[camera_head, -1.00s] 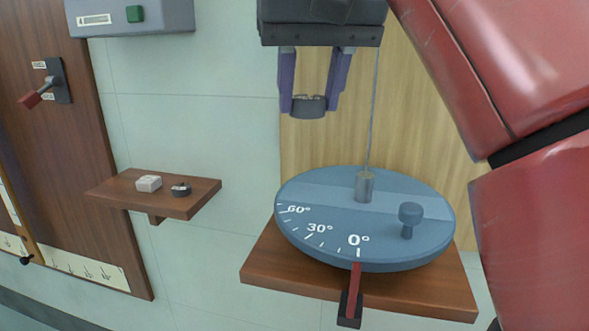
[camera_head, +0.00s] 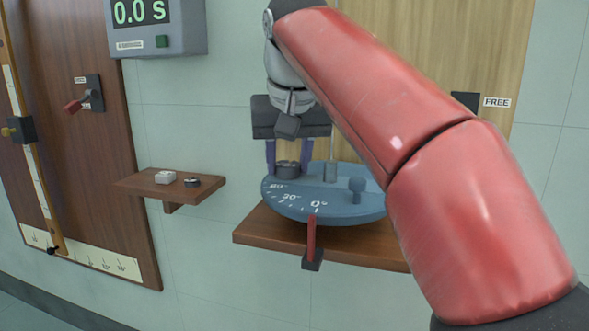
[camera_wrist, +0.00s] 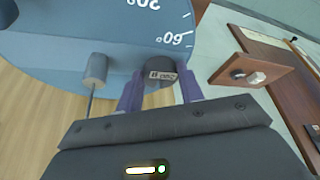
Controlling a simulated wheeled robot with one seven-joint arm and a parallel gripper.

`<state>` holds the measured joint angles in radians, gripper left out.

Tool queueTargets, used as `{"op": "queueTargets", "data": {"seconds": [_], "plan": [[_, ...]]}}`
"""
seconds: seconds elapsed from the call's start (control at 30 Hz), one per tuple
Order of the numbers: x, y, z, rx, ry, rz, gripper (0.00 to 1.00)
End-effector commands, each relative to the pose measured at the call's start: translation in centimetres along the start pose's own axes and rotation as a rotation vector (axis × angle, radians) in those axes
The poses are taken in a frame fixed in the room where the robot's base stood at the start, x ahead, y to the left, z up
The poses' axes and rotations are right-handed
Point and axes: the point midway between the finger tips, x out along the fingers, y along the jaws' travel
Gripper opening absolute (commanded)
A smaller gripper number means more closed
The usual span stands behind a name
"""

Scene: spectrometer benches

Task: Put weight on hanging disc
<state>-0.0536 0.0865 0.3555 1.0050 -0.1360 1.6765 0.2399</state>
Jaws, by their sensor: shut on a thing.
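The blue hanging disc (camera_head: 318,207) has white angle marks and a small metal cylinder (camera_head: 330,172) at its centre on a thin wire. It also shows in the wrist view (camera_wrist: 90,35). My gripper (camera_head: 287,172) has purple fingers, shut on a small dark round weight (camera_head: 287,166). In the wrist view the weight (camera_wrist: 159,71) sits between the fingertips, with an upside-down label that seems to read 200 g. The weight is over the disc's far left part, near the 60° mark. I cannot tell whether it touches the disc.
A blue knob (camera_head: 357,187) stands on the disc's right. A small wall shelf (camera_head: 140,185) at left holds a white block (camera_head: 165,178) and a dark round piece (camera_head: 191,182).

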Motion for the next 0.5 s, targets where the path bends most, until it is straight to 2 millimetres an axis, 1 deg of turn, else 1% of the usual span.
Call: {"op": "queueTargets", "data": {"seconds": [0.2, 0.33, 0.37, 0.5], "plan": [[-0.09, -0.04, -0.03, 0.0, 0.003, 0.0, 0.09], [0.27, -0.03, 0.14, 0.0, 0.003, 0.0, 0.09], [0.23, -0.03, 0.12, 0.0, 0.002, 0.0, 0.4], [0.2, -0.03, 0.1, 0.0, 0.002, 0.0, 0.58]]}}
